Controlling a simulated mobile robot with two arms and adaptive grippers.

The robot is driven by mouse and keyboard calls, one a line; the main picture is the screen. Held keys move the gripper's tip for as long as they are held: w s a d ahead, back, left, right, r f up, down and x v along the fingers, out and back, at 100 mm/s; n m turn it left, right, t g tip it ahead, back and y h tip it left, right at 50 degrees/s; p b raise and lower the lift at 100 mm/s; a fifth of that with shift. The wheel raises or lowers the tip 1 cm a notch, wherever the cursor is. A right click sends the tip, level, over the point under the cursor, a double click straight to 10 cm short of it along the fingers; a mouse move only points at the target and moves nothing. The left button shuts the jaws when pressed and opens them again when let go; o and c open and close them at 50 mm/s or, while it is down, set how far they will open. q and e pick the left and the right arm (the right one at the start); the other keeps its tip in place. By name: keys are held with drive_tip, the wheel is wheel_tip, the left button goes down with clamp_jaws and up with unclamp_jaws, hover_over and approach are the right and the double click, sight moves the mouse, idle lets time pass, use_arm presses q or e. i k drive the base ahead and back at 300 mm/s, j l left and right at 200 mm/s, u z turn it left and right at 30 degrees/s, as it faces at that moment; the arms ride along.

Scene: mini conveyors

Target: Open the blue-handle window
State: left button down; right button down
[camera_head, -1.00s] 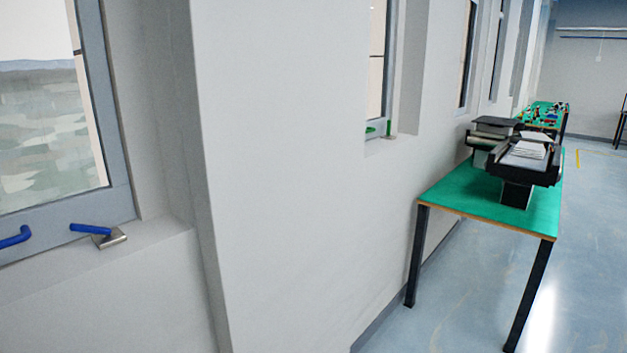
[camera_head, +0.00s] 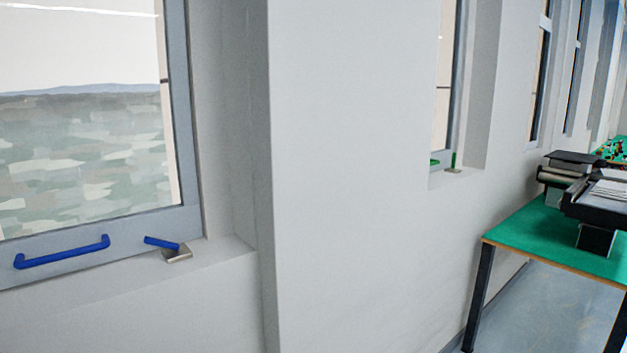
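The blue-handle window (camera_head: 188,140) has a grey frame and fills the left of the head view. It looks shut. A blue bar handle (camera_head: 62,253) is fixed along its bottom rail. Right of it, a small blue lever (camera_head: 161,243) sits on a metal block (camera_head: 178,255) at the sill, near the frame's lower right corner. The lever lies nearly flat, tilted slightly. The window's left part is outside the picture. Neither of my grippers is in view.
A white wall pier (camera_head: 350,180) stands right of the window. Beyond it is another window with a green handle (camera_head: 434,162) and green lever (camera_head: 453,160). A green-topped table (camera_head: 530,235) with mini conveyors (camera_head: 600,200) stands against the wall at right. Blue floor (camera_head: 540,320) shows in front.

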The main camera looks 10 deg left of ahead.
sight(29, 257)
drive_tip(key=u, duration=1.45)
